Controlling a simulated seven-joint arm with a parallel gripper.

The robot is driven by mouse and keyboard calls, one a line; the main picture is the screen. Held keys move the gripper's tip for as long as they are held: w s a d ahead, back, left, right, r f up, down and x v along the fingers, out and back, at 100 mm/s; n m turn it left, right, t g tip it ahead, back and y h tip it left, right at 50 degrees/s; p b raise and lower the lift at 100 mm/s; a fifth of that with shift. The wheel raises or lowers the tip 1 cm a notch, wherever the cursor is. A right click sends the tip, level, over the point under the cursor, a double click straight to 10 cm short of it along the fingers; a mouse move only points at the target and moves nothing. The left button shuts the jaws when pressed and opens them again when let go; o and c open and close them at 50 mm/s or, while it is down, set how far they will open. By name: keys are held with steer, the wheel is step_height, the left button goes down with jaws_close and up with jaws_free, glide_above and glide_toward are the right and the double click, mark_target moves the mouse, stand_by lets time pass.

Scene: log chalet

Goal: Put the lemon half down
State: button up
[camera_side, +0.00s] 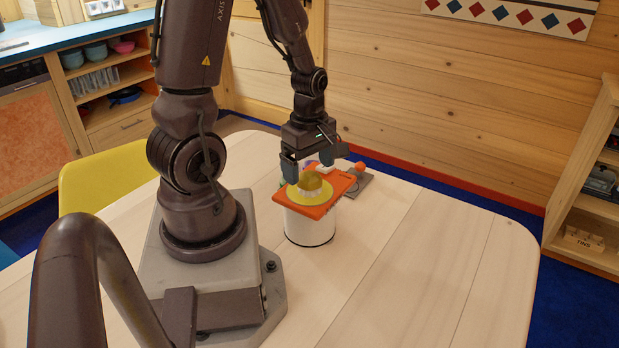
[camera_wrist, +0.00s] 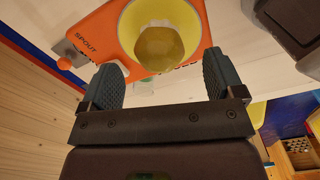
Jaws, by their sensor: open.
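The lemon half (camera_side: 318,184) sits rounded side up on the yellow dish (camera_side: 297,196) of an orange plate (camera_side: 313,211) on a white cylinder (camera_side: 310,228). In the wrist view, the lemon half (camera_wrist: 160,48) lies over the yellow dish (camera_wrist: 165,12), and the orange plate (camera_wrist: 95,38) is marked SPOUT. My gripper (camera_side: 311,162) is open, just above and behind the lemon half. In the wrist view, my gripper's fingers (camera_wrist: 163,80) are spread wide with the lemon half just beyond them, apart from both. The lemon's cut face is hidden.
A grey item with an orange knob (camera_side: 360,168) stands behind the plate. Small purple and green things are partly hidden behind it. The wooden table (camera_side: 430,260) is clear at the front right. A yellow chair (camera_side: 100,180) and a shelf (camera_side: 590,190) stand beyond its edges.

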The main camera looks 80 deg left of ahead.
step_height(320, 180, down, 2)
steer(key=c, duration=1.1)
steer(key=shift+r, duration=0.15)
